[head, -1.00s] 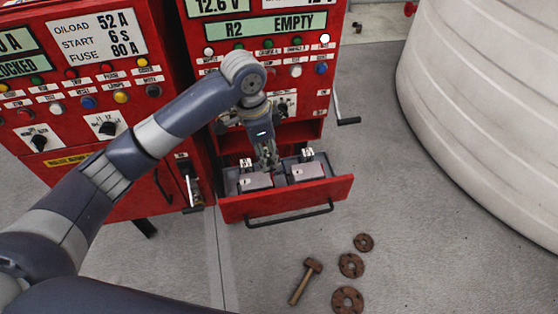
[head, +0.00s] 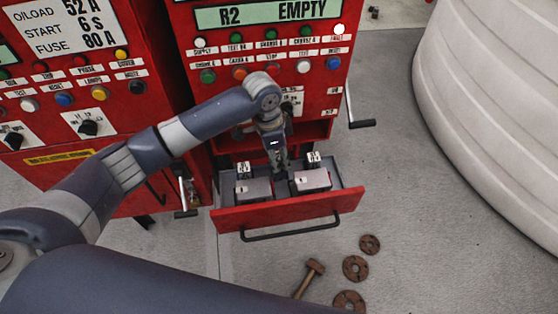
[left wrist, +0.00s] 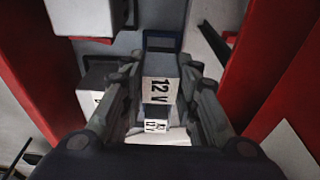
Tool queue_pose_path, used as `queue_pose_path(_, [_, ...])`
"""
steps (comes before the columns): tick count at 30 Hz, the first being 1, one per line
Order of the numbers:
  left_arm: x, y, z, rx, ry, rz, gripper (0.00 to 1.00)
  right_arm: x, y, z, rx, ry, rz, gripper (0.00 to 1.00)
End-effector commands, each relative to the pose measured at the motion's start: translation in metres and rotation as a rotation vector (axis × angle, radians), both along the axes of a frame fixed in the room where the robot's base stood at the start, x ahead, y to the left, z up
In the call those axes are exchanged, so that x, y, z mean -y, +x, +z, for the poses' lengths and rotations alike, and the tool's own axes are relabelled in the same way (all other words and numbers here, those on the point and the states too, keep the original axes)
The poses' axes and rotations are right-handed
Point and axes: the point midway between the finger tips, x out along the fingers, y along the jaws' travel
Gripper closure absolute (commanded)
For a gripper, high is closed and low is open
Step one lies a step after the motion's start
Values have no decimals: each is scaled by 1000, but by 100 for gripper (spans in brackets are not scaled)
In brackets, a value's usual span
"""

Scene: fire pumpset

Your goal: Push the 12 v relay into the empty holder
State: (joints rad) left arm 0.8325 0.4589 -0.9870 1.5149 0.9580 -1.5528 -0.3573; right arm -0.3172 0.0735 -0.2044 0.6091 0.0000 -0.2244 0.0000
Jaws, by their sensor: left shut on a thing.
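My left gripper (head: 279,168) reaches down into the open red drawer (head: 290,213), between two light grey boxes. In the left wrist view its fingers (left wrist: 163,65) are shut on the 12 v relay (left wrist: 158,91), a pale block with a "12 V" label facing the camera. A second, smaller "12 V" mark (left wrist: 156,125) shows nearer the camera. A dark blue rectangular frame (left wrist: 162,38), perhaps the empty holder, lies just beyond the fingertips. The head view hides the relay behind the fingers, and I cannot tell whether relay and frame touch. My right gripper is not in view.
In the drawer, a left grey box (head: 253,190) and right grey box (head: 312,181) flank the gripper, each with a small upright tag behind. The red cabinet's display (head: 268,16) reads "R2 EMPTY". A hammer (head: 309,277) and rusty discs (head: 355,267) lie on the floor.

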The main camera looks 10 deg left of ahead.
Motion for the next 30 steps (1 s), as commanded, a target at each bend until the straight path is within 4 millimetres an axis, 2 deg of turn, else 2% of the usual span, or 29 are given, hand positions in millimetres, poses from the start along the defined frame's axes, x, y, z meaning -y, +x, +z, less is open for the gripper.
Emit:
queue_pose_path(4, [0,-1,-21,-3,2,2,97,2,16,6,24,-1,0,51])
queue_pose_path(9, [0,0,-29,0,1,0,97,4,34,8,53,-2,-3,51])
queue_pose_path(17, [0,0,-32,0,1,0,97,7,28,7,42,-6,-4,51])
queue_pose_path(18, [0,0,-32,0,1,0,67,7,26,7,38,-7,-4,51])
queue_pose_path(20, [0,0,-32,0,1,0,53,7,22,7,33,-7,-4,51])
queue_pose_path(30, [0,0,-31,0,1,0,51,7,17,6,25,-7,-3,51])
